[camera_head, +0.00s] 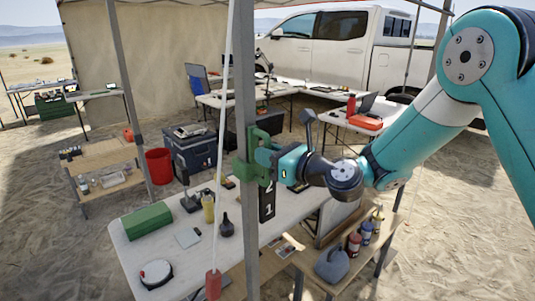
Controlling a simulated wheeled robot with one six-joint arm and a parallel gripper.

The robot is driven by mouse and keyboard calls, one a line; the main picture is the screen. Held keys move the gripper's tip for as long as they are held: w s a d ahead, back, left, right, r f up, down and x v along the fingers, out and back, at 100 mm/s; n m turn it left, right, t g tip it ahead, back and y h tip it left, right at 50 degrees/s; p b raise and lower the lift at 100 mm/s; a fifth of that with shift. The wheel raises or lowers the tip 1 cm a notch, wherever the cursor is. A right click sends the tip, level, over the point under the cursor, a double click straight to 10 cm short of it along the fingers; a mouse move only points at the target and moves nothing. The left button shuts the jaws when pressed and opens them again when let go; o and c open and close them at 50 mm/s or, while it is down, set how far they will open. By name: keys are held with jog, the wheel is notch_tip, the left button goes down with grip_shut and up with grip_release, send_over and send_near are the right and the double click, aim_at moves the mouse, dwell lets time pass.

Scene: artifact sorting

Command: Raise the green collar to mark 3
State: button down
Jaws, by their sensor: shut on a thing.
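The green collar (241,171) sits around the grey upright pole (246,230) in the middle of the head view. My gripper (264,157) reaches in from the right and is shut on the collar's right side. A black marker board (267,212) stands just right of the pole, with a white 2 above a white 1. The collar and gripper are level with or a little above the 2. No mark 3 can be seen; that area is behind the collar and gripper.
A white rope (223,110) hangs left of the pole, with a red weight (213,284) at its end. The white table (180,260) below holds a green box (147,220), bottles and a round device. A wooden bench (310,265) with a grey jug (332,265) stands right.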

jog(key=c, duration=1.1)
grip_release()
jog(key=shift+r, duration=0.5)
jog(key=shift+f, duration=0.2)
jog(key=shift+d+f, duration=0.1)
jog(key=shift+d, duration=0.05)
jog(key=b+v, duration=0.8)
jog(key=v, duration=0.9)
jog(key=shift+s, duration=0.1)
